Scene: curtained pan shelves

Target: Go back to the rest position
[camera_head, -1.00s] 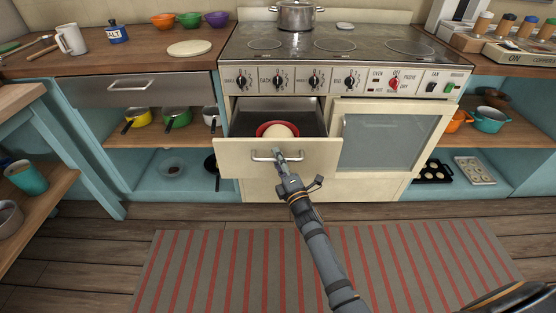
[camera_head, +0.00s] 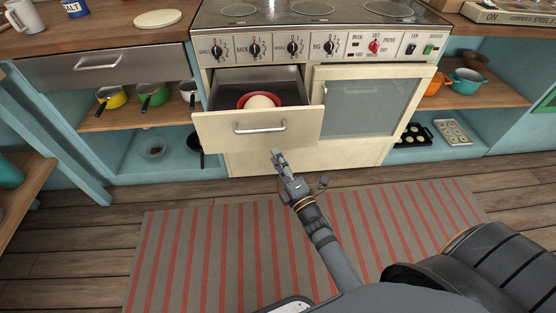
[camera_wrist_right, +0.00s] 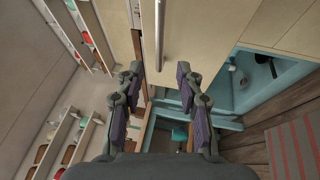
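The cream drawer (camera_head: 225,128) under the stove is pulled open. A red bowl (camera_head: 244,101) with a pale round thing (camera_head: 262,101) in it sits inside. My left gripper is not in view.
The oven door (camera_head: 365,103) is right of the drawer. A striped rug (camera_head: 230,260) lies on the open floor in front. Teal shelves with pans such as a yellow pot (camera_head: 111,98) stand left. A muffin tin (camera_head: 413,137) sits on the lower right shelf.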

